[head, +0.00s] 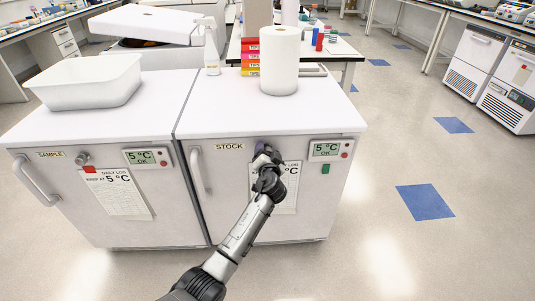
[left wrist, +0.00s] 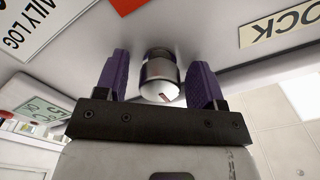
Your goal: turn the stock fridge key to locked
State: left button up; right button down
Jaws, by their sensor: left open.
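The stock fridge (head: 225,195) is the right one of two white under-bench units, with a STOCK label (head: 230,147) on its door. My left gripper (head: 264,153) is at the upper part of this door, right of the label, and hides the lock in the head view. In the left wrist view, the round metal key lock (left wrist: 160,78) sits between the two purple fingers of my left gripper (left wrist: 161,82). The fingers are open, with a visible gap on each side. A slot with a small reddish mark shows on its face. My right gripper is not in view.
A daily log sheet (head: 287,200) hangs partly behind my gripper. A display (head: 325,149) reads 5 °C OK, with a green tag (head: 325,169) below. A vertical handle (head: 200,172) is at the door's left. A paper roll (head: 280,62) stands on top. The sample fridge (head: 85,215) adjoins at left.

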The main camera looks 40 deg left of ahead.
pick_arm(q)
jog(key=shift+c, duration=0.3)
jog(key=c, duration=0.9)
jog(key=shift+o, duration=0.2)
jog(key=m+p, duration=0.2)
jog(key=m, duration=0.2)
jog(key=shift+r+p, duration=0.2)
jog(key=shift+p, duration=0.2)
jog(key=m+p, duration=0.3)
jog(key=m, duration=0.1)
jog(key=shift+m, duration=0.3)
jog(key=m+p, duration=0.3)
jog(key=m, duration=0.2)
jog(key=shift+f+m+p, duration=0.15)
jog(key=shift+m+p, duration=1)
jog(key=shift+m, duration=0.95)
